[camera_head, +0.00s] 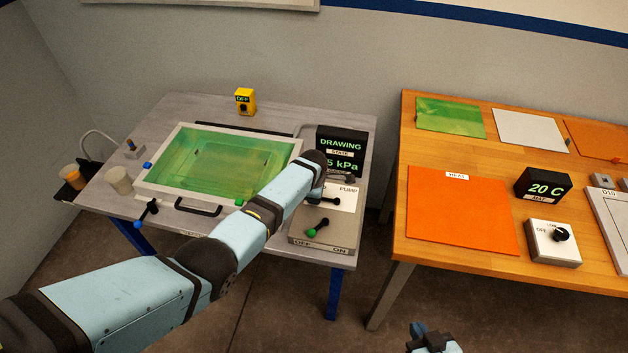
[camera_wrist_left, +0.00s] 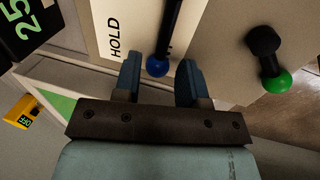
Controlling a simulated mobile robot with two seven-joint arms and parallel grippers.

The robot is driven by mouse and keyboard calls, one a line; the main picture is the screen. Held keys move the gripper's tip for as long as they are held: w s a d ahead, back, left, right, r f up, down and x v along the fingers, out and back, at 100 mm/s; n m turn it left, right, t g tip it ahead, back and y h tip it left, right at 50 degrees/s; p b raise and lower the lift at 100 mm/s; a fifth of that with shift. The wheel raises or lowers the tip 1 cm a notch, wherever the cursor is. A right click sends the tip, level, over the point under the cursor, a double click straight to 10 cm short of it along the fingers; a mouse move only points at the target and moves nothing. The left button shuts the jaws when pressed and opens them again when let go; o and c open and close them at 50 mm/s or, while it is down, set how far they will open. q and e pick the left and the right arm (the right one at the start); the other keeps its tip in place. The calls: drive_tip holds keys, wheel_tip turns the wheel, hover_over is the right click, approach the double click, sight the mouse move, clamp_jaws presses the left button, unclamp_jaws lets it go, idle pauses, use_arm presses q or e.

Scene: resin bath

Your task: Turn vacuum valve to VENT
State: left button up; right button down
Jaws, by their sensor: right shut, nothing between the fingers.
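The vacuum valve lever, black with a blue ball end (camera_wrist_left: 157,66), shows in the left wrist view beside the printed word HOLD. My left gripper (camera_wrist_left: 160,70) is open, with one finger on each side of the blue ball and a visible gap to both. How deep the fingers reach around it I cannot tell. In the head view my left arm covers part of the pump panel (camera_head: 343,228), and the left fingers are not clear. VENT cannot be read in either view. My right gripper (camera_head: 430,337) is shut and empty at the bottom edge, in front of the tables.
A green-ended lever (camera_head: 317,227) sits by OFF and ON, near the valve. A display (camera_head: 341,150) reads DRAWING and a kPa value, partly covered. The resin bath (camera_head: 165,196) and cups lie left. The wooden table (camera_head: 395,230) stands right, across a gap.

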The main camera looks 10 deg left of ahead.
use_arm(q)
wheel_tip(320, 180, up, 12)
drive_tip(key=s+p, duration=0.1)
drive_tip(key=s, duration=0.1)
drive_tip(key=shift+s+a+r, duration=0.2)
drive_tip(key=shift+s, duration=0.1)
